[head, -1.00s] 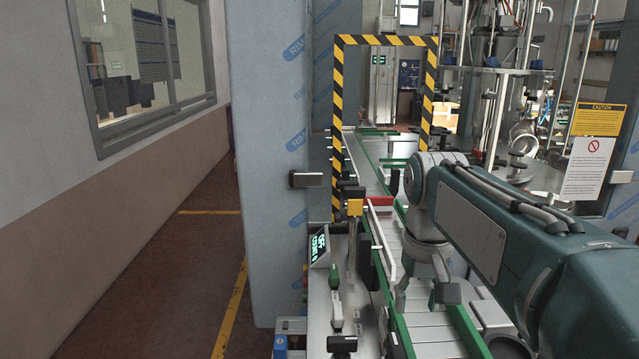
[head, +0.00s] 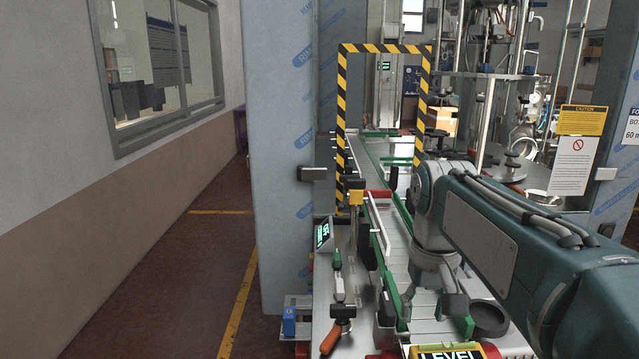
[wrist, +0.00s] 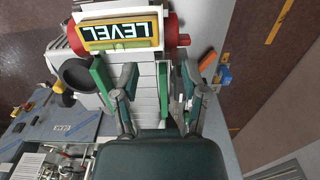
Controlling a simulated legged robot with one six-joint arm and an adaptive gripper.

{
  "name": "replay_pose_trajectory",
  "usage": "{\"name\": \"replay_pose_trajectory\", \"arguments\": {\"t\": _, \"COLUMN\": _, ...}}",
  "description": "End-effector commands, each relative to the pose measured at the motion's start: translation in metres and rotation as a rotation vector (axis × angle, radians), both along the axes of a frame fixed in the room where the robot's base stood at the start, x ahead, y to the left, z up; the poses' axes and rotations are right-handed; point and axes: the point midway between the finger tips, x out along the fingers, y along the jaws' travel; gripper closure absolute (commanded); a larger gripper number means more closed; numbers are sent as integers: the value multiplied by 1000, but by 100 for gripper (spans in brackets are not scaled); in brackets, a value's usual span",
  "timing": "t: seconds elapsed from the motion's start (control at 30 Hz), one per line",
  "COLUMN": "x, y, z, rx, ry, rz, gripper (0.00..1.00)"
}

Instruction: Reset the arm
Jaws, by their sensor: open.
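My arm with its teal and grey links reaches in from the right in the head view. My gripper (head: 431,302) hangs from the wrist, pointing down above the conveyor (head: 392,238). Its two fingers are spread apart. In the wrist view my gripper (wrist: 158,84) is open and empty, with pale conveyor slats (wrist: 147,100) between the fingers. Whether the fingertips touch the conveyor cannot be told.
A LEVEL display (wrist: 123,32) stands at the conveyor's near end, with a dark round cup (wrist: 77,73) beside it. A striped frame (head: 342,110) spans the belt. An orange-handled tool (head: 331,338) lies left. The left aisle floor (head: 170,270) is clear.

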Motion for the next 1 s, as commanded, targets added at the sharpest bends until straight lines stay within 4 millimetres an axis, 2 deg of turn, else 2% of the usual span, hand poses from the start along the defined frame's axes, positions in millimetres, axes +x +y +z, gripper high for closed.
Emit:
{"name": "replay_pose_trajectory", "arguments": {"t": 0.37, "x": -28, "y": 0, "z": -7, "rx": 0, "ry": -89, "rz": 0, "gripper": 44}}
{"name": "replay_pose_trajectory", "arguments": {"t": 0.57, "x": -52, "y": 0, "z": -16, "rx": 0, "ry": -165, "rz": 0, "gripper": 44}}
{"name": "replay_pose_trajectory", "arguments": {"t": 0.77, "x": -90, "y": 0, "z": -39, "rx": 0, "ry": -293, "rz": 0, "gripper": 44}}
{"name": "replay_pose_trajectory", "arguments": {"t": 0.9, "x": -118, "y": 0, "z": -62, "rx": 0, "ry": -395, "rz": 0, "gripper": 44}}
{"name": "replay_pose_trajectory", "arguments": {"t": 1.0, "x": -130, "y": 0, "z": -76, "rx": 0, "ry": -447, "rz": 0, "gripper": 44}}
